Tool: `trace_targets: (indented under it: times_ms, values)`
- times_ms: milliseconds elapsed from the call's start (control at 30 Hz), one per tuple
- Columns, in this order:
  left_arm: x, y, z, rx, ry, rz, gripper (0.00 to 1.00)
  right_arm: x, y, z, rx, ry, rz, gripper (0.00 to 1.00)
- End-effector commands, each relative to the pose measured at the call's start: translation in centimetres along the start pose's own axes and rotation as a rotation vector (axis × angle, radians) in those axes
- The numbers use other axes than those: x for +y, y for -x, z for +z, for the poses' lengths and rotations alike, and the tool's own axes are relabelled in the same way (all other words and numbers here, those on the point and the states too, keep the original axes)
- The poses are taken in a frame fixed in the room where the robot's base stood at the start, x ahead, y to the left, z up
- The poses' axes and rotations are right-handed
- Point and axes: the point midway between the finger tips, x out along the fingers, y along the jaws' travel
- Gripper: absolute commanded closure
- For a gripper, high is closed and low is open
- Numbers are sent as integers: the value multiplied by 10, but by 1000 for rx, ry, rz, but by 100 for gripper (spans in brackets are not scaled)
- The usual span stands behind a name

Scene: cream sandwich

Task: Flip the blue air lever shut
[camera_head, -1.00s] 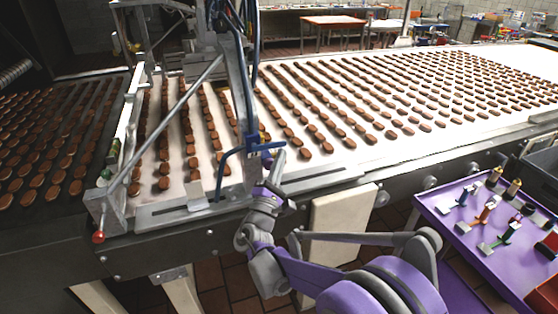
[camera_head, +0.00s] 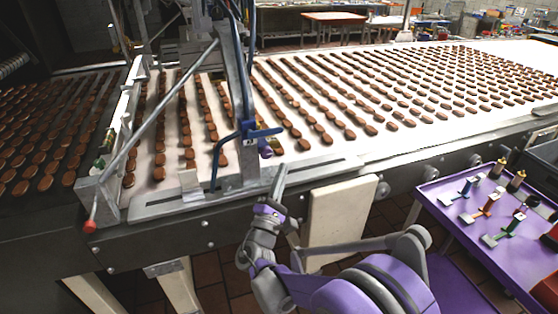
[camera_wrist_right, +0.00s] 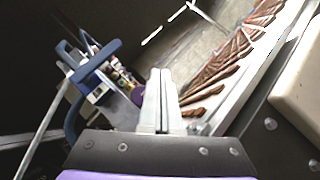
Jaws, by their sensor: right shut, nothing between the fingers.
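The blue air lever (camera_head: 265,132) sits on the upright metal post at the near edge of the conveyor, joined to a blue hose. Its handle points right, about level, across the upright post. In the right wrist view the blue lever (camera_wrist_right: 103,54) is at upper left, left of my fingertips. My right gripper (camera_head: 281,170) is shut and empty, below and slightly right of the lever, with a visible gap between them. Its closed fingers (camera_wrist_right: 161,78) show in the right wrist view. My left gripper is not in view.
The white conveyor belt (camera_head: 390,135) carries rows of brown biscuits. The metal post (camera_head: 238,85) and a slanted rod stand close to the lever. A purple cart (camera_head: 470,225) with several small valve parts stands at right.

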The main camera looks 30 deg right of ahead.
Motion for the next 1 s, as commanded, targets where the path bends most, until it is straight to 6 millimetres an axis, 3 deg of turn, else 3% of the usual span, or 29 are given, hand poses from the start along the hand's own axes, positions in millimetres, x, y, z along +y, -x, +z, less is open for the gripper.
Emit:
trace_targets:
  times_ms: [100, 300, 1000]
  values:
    - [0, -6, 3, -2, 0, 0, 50, -15, 22, 4, 1, -1, 0, 100]
    - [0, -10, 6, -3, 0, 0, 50, -29, 44, 9, 0, -1, 0, 100]
    - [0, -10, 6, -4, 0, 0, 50, -32, 49, 12, 0, -3, -3, 100]
